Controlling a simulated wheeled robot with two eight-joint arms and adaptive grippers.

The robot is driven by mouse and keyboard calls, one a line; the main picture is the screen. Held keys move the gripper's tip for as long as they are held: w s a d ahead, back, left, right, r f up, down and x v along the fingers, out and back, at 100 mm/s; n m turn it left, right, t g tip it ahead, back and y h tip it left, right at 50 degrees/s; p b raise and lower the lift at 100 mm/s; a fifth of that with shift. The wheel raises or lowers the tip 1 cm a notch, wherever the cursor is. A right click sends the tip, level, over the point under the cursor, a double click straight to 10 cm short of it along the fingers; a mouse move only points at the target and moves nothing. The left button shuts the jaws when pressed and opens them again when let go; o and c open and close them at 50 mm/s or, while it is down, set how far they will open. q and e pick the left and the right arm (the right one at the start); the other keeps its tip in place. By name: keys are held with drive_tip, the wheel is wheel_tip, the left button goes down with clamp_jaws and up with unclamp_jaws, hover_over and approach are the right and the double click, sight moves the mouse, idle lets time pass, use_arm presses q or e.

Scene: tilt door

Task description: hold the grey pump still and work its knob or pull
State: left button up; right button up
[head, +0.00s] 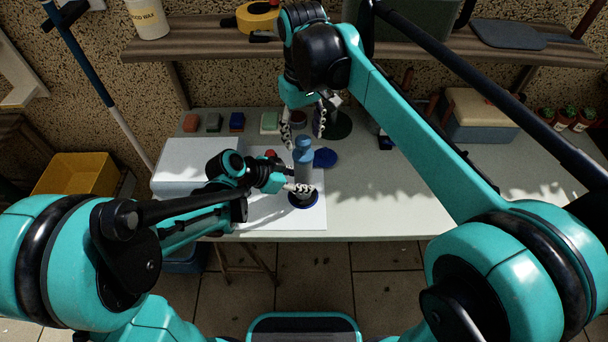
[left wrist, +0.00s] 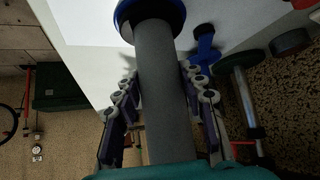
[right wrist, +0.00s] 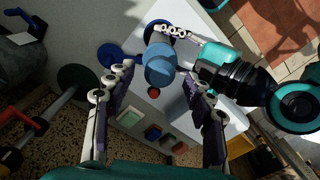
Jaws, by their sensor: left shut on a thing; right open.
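The grey pump (head: 304,172) stands upright on its round blue base (head: 303,201) on a white board. Its blue knob (head: 303,147) is on top. My left gripper (head: 299,188) is shut around the grey body low down, just above the base. The left wrist view shows the grey barrel (left wrist: 165,90) between its fingers. My right gripper (head: 303,130) is open above the pump, pointing down. In the right wrist view the blue knob (right wrist: 160,64) lies between and ahead of the open fingers, apart from them.
The white board (head: 262,215) lies on a pale table (head: 390,205). A blue round piece (head: 326,158) lies beside the pump, with a dark green weight-like object (head: 340,128) behind. Several coloured blocks (head: 237,122) line the back. A shelf (head: 200,47) hangs above.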

drive_tip(key=shift+f, duration=0.85)
drive_tip(key=c, duration=1.1)
